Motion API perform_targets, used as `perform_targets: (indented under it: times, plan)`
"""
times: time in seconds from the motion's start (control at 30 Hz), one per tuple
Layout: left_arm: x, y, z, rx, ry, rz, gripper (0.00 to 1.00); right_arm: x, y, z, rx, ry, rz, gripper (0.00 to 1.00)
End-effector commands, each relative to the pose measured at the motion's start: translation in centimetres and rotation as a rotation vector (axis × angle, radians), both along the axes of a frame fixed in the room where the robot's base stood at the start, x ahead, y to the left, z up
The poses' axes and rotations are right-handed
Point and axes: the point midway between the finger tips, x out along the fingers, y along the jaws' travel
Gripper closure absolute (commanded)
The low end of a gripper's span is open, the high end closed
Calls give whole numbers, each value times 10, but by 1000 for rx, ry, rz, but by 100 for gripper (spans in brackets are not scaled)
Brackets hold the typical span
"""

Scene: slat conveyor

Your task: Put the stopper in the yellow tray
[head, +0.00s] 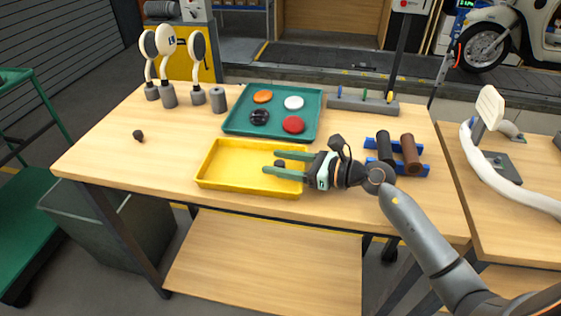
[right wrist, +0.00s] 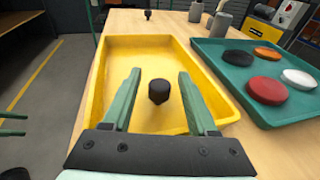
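The yellow tray (head: 212,172) lies near the front of the table and also fills the middle of the right wrist view (right wrist: 100,95). A small dark stopper (right wrist: 158,91) shows inside the tray's outline, between my right fingers with a gap on each side; it appears to rest on the tray floor. In the head view the stopper (head: 280,163) is partly hidden by my right gripper (head: 277,163), which is open over the tray's right part. A similar small dark piece (head: 138,136) stands on the table at the left, also at the top of the wrist view (right wrist: 148,15). My left gripper is not in view.
A green tray (head: 229,126) with several round discs lies behind the yellow tray. Paddle-like pieces on grey stands (head: 168,97) and a grey cylinder (head: 218,100) stand at the back left. The table's left part is mostly clear.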

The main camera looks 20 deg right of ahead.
Motion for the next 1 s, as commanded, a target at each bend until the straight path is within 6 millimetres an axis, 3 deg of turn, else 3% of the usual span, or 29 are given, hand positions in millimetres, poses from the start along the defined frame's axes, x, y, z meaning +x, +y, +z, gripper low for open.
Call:
perform_targets:
  times: [0.33,0.7,1.0]
  plan:
    - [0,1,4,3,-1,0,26,0,0,6,1,-1,0,39]
    - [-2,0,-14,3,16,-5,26,-52,-47,12,-4,3,0,39]
    - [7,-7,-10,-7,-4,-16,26,-82,-75,22,-1,2,0,39]
